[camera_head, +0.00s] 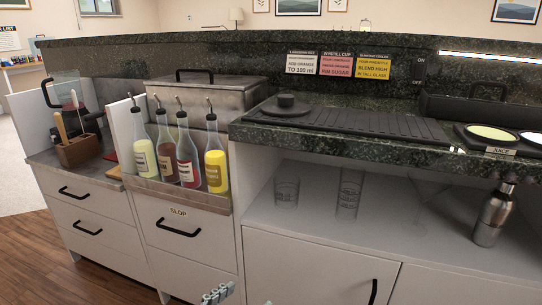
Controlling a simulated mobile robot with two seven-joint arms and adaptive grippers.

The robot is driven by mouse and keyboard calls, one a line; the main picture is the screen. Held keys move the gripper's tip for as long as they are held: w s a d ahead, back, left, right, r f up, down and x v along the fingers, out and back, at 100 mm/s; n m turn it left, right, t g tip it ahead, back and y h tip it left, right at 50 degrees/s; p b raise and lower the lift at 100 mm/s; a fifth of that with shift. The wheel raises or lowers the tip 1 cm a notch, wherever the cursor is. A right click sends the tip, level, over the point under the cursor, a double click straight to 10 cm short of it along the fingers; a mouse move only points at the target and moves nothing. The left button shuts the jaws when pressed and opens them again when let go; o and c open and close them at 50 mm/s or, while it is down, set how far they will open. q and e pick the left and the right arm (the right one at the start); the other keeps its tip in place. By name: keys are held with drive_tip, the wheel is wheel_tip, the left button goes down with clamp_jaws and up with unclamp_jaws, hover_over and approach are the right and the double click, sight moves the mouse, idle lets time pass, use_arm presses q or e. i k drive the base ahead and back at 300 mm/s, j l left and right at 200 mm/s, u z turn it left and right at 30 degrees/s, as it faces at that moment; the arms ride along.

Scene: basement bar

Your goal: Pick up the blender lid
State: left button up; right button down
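A dark round lid with a raised knob, which looks like the blender lid (286,104), lies on the left end of the black ribbed mat on the green stone counter. A clear jar on a dark base, which looks like the blender (68,92), stands at the far left, partly hidden by a white panel. A small grey tip of what looks like my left gripper (217,294) shows at the bottom edge, well below and left of the lid and apart from it. Its fingers are mostly cut off.
Several bottles with pourers (180,150) stand in a steel rail left of the lid. A steel bin with a lid (205,95) is behind them. Glasses (348,192) and a steel shaker (493,214) stand on the lower shelf. The ribbed mat (375,123) right of the lid is clear.

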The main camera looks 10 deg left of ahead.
sight(286, 106)
drive_tip(key=i+j, duration=0.1)
drive_tip(key=j, duration=0.35)
drive_tip(key=i+j, duration=0.1)
drive_tip(key=j, duration=0.3)
drive_tip(key=i+j, duration=0.1)
drive_tip(key=j, duration=0.35)
drive_tip(key=i+j, duration=0.1)
drive_tip(key=j, duration=0.3)
